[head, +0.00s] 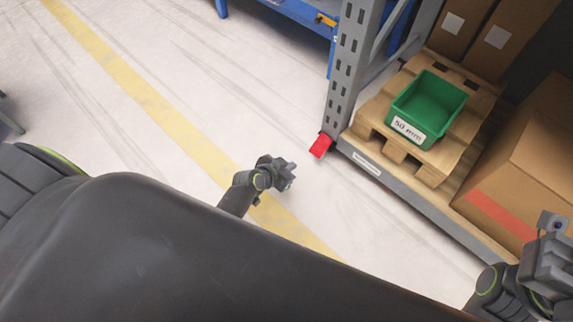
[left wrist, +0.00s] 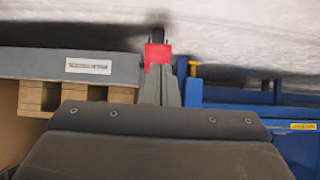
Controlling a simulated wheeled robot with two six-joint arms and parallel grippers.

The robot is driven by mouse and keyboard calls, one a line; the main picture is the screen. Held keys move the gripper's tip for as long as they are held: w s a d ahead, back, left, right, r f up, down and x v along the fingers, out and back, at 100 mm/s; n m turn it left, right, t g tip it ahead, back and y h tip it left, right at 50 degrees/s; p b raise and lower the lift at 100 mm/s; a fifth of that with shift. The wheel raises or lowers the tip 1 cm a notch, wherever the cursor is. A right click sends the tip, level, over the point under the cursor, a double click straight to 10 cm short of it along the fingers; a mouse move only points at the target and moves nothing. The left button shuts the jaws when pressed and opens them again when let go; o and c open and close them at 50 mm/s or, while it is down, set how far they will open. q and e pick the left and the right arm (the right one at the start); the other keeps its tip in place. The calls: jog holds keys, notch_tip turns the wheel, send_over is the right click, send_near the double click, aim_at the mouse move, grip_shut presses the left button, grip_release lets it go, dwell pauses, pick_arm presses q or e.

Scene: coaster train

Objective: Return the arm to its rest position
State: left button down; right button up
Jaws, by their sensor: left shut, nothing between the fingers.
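My left gripper (head: 287,174) shows in the middle of the head view, above the pale floor. It is shut and empty, and touches nothing that I can see. The left wrist view has a dark housing with screws across its lower half. My right gripper (head: 550,238) is at the lower right edge of the head view, in front of the big cardboard box, partly cut off by the frame. Whether its fingers are open or shut does not show.
A rack upright with a red foot guard (head: 320,146) stands right of my left gripper. A green bin (head: 428,108) marked "50 mm" sits on a wooden pallet (head: 462,134) on the rack shelf. A cardboard box (head: 530,160) is beside it. The floor left of the rack is clear.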

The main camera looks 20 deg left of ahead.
pick_arm(q)
jog(key=shift+s+a+r, duration=0.15)
jog(key=shift+s+a, duration=0.05)
jog(key=shift+s, duration=0.35)
